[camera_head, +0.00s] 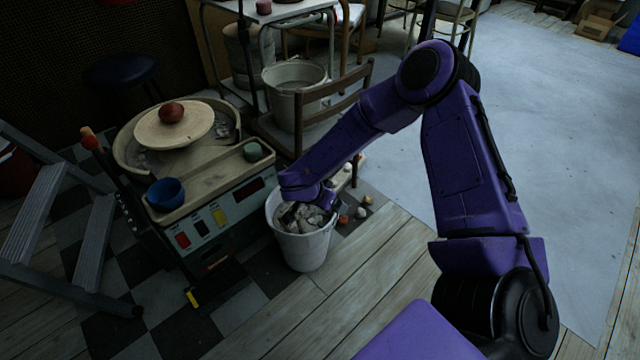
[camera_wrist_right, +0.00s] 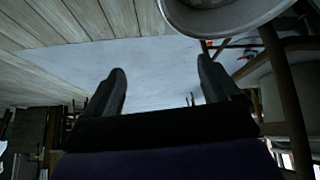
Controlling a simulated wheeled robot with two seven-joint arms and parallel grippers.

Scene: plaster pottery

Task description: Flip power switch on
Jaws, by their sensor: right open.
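The pottery wheel machine (camera_head: 205,190) stands on the checkered floor at the left. Its front panel has a red switch (camera_head: 183,240), a dark switch (camera_head: 201,228) and a yellow switch (camera_head: 219,217), with a dark red display to their right. I cannot read which is the power switch or its position. My right gripper (camera_head: 318,208) is at the white bucket, to the right of the panel and apart from the switches. The right wrist view shows its fingers (camera_wrist_right: 162,70) spread with nothing between them. My left gripper is not in view.
A white bucket (camera_head: 303,250) of grey chunks stands beside the machine. A blue bowl (camera_head: 166,194) and a reddish lump (camera_head: 171,112) are on the machine. A stepladder (camera_head: 95,245) is at the left, a chair (camera_head: 335,95) behind. Open floor (camera_head: 560,130) lies right.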

